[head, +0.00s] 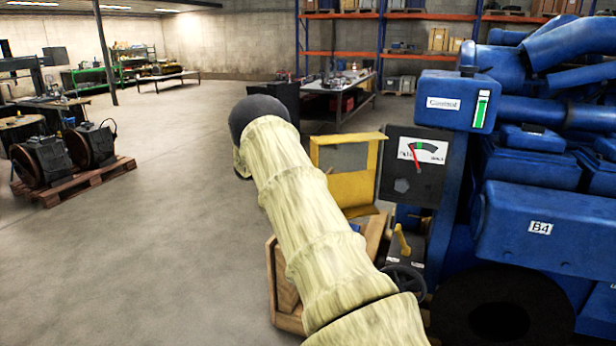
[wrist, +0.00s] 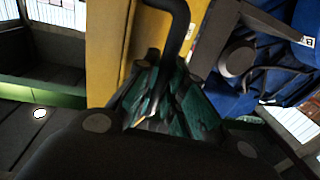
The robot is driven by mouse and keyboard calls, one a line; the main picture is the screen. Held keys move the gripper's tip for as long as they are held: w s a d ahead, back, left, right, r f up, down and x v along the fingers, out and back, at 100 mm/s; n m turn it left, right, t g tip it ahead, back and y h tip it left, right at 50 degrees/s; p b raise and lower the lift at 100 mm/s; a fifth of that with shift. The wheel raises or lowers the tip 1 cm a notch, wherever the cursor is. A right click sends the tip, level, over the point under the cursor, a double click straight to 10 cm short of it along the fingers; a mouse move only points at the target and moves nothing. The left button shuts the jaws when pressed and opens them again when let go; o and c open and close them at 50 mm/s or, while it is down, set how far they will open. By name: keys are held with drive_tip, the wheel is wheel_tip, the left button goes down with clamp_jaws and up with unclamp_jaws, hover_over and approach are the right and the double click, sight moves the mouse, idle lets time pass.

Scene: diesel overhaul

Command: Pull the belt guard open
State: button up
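The belt guard (head: 345,170) looks like a yellow framed panel with a grey middle, right of my arm in the head view. In the wrist view a yellow panel (wrist: 112,45) stands at the top, with a black curved handle (wrist: 180,18) in front of it. My gripper (wrist: 168,72) has its fingertips close together, one on each side of the handle's lower end, and appears shut on it. The exact contact is hard to make out in the dark. In the head view my arm hides the gripper and the handle.
A blue engine (head: 545,215) fills the right side, with a dark gauge panel (head: 415,165) beside the guard. A workbench (head: 345,85) stands behind.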

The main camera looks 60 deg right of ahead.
drive_tip(key=o, duration=0.4)
drive_tip(key=shift+s+d, duration=0.15)
drive_tip(key=shift+s, duration=0.05)
drive_tip(key=shift+o, duration=0.2)
drive_tip(key=shift+w, duration=0.1)
drive_tip(key=shift+w+a, duration=0.2)
drive_tip(key=v, duration=0.9)
drive_tip(key=shift+w+d, duration=0.15)
drive_tip(key=shift+w, duration=0.05)
drive_tip(key=shift+v, duration=1.15)
